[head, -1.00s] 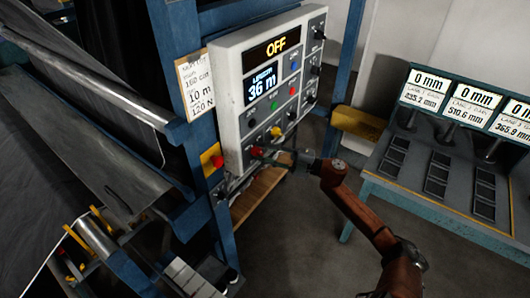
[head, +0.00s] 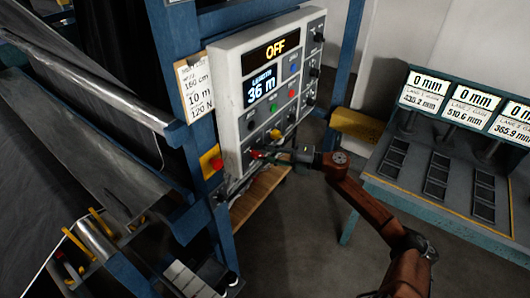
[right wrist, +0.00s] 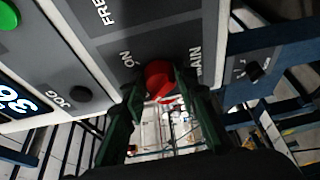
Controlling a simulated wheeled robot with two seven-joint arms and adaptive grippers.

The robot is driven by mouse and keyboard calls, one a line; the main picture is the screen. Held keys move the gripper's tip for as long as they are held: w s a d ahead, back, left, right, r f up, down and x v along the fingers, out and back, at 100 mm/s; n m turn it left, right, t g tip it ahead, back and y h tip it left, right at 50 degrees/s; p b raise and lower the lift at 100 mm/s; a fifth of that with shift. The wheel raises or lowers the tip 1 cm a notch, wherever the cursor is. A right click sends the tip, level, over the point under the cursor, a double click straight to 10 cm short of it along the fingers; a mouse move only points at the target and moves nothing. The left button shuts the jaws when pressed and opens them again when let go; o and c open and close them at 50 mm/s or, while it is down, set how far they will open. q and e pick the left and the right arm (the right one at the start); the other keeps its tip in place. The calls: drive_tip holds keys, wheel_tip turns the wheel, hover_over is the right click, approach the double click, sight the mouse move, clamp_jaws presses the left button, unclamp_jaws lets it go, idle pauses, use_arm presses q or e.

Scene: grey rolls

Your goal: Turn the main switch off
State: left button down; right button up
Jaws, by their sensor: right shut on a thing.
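The control panel (head: 240,95) stands on a blue frame, and its upper display (head: 270,47) reads OFF. The main switch is a red knob (right wrist: 158,76) low on the panel, beside printed ON and MAIN labels in the right wrist view. My right gripper (head: 258,154) is at the panel's lower edge, its fingers shut on the red knob, one on either side. The fingers cover part of the knob, and its exact angle is hard to read. My left gripper is not in view.
A yellow box with a red button (head: 211,161) is left of the panel. A lower display (head: 262,85) reads 36 m. Rollers with dark sheet (head: 90,130) fill the left. A bench with lane displays (head: 445,190) stands right, with open floor in front.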

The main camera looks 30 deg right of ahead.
drive_tip(key=shift+w+d+r, duration=0.1)
drive_tip(key=shift+d+r, duration=0.05)
drive_tip(key=shift+r, duration=0.05)
drive_tip(key=o, duration=1.2)
drive_tip(key=shift+f, duration=0.15)
drive_tip(key=shift+c, duration=0.2)
drive_tip(key=v, duration=1.2)
